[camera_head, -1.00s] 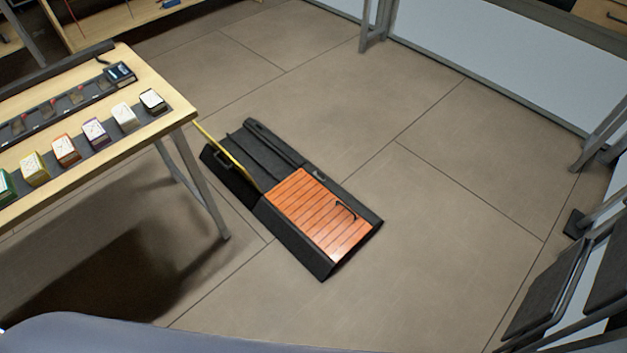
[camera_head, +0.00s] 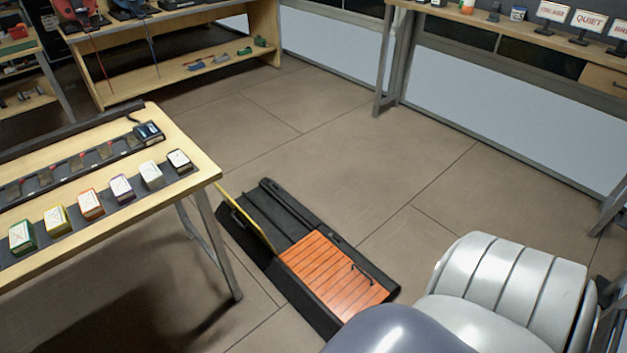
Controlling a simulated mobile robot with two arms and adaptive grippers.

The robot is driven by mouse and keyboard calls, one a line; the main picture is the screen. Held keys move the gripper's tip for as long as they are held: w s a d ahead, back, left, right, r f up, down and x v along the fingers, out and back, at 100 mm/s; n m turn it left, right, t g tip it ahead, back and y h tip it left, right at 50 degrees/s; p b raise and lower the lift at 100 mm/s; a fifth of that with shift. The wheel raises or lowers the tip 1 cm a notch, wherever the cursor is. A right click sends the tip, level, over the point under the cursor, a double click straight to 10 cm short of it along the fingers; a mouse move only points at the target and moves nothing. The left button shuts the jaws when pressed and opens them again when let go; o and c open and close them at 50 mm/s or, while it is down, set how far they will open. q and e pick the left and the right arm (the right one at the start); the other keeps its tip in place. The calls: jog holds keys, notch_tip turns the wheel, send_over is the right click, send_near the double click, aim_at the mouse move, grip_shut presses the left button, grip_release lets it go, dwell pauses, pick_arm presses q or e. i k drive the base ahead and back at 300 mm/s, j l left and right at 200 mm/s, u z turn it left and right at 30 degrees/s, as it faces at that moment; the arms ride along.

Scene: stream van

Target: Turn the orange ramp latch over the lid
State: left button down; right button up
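A black ramp unit (camera_head: 318,322) lies on the floor right of the table. Its near right part bears an orange slatted panel (camera_head: 330,275) with a dark curved handle (camera_head: 362,272). Its far left part is an open-looking black section (camera_head: 268,215). A thin yellow-edged panel (camera_head: 247,217) stands tilted up along that section's left side. I cannot tell which piece is the latch; no separate orange latch can be made out. My arm's pale, ribbed link (camera_head: 510,285) shows at the lower right, in front of the floor near the ramp. Neither gripper is in view.
A wooden table (camera_head: 205,172) with a row of small coloured boxes (camera_head: 91,204) stands at the left, its metal leg (camera_head: 217,245) close to the ramp. Shelves (camera_head: 180,80) stand at the back. The floor (camera_head: 330,150) behind the ramp is clear.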

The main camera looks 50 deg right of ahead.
aim_at(334, 237)
jog(key=l+u, duration=0.2)
jog(key=l, duration=0.3)
jog(key=l+u, duration=0.15)
jog(key=l, duration=0.35)
jog(key=k+l+u, duration=0.2)
jog(key=l, duration=0.3)
jog(key=l+u, duration=0.2)
jog(key=l, duration=0.3)
jog(key=k, duration=0.05)
